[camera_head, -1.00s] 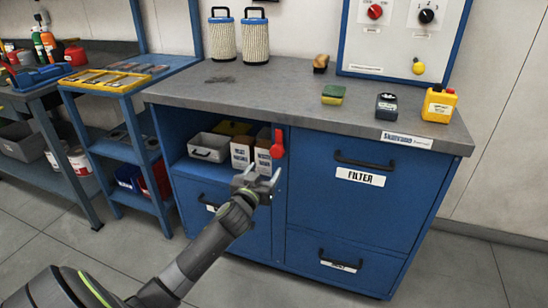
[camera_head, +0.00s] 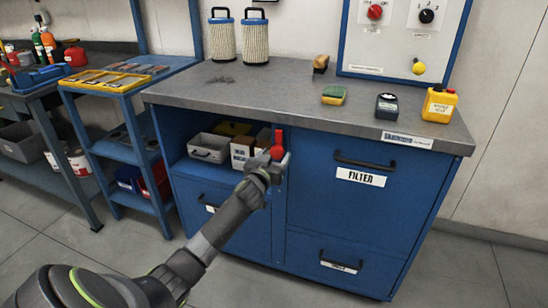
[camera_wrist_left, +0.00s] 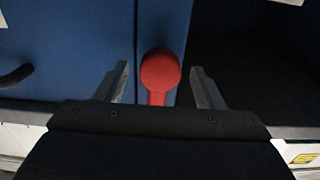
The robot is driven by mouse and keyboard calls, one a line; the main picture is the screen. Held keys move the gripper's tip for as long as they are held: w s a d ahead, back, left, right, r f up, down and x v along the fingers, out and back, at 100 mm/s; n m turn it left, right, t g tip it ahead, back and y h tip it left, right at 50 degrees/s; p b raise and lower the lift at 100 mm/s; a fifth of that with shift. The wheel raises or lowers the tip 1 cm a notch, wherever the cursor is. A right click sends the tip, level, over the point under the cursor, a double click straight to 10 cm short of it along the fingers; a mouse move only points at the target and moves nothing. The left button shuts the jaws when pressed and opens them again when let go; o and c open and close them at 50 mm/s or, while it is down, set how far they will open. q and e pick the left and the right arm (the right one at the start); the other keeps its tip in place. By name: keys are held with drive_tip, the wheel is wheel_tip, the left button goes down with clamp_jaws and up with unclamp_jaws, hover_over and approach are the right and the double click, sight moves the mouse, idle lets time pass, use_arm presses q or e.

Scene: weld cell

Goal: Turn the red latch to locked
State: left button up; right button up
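The red latch (camera_head: 278,146) is on the upright of the blue cabinet (camera_head: 338,217), beside the open shelf. Its narrow arm points up and its round end is lower in the head view. In the left wrist view the red latch (camera_wrist_left: 160,74) lies between the two fingers, with a gap on each side. My left gripper (camera_head: 274,161) is at the latch, its tips close to the round end. The left gripper (camera_wrist_left: 160,85) is open and does not visibly touch the latch. My right gripper is not in view.
A drawer handle (camera_head: 365,161) sticks out to the right. The floor in front is clear.

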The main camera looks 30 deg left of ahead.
use_arm(q)
clamp_jaws()
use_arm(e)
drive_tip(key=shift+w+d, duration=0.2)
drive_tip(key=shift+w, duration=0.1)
